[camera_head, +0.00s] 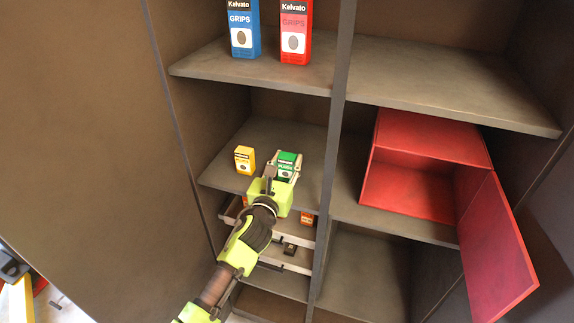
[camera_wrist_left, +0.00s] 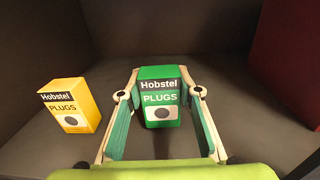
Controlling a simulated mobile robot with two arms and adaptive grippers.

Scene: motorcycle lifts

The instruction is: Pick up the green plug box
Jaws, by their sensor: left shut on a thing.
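The green plug box (camera_head: 287,163) stands upright on the middle shelf of the left cabinet column. It also shows in the left wrist view (camera_wrist_left: 160,97), labelled Hobstel PLUGS. My left gripper (camera_head: 285,172) reaches in from the front, with its two fingers on either side of the green box. In the left wrist view my left gripper (camera_wrist_left: 160,98) is shut on the box, which looks upright. Whether the box touches the shelf cannot be told. My right gripper is not in view.
A yellow plug box (camera_head: 244,160) stands just left of the green one. Blue (camera_head: 243,30) and red (camera_head: 296,32) grips boxes stand on the shelf above. An open red box (camera_head: 410,185) sits in the right column beyond the divider. An open drawer (camera_head: 290,250) lies below.

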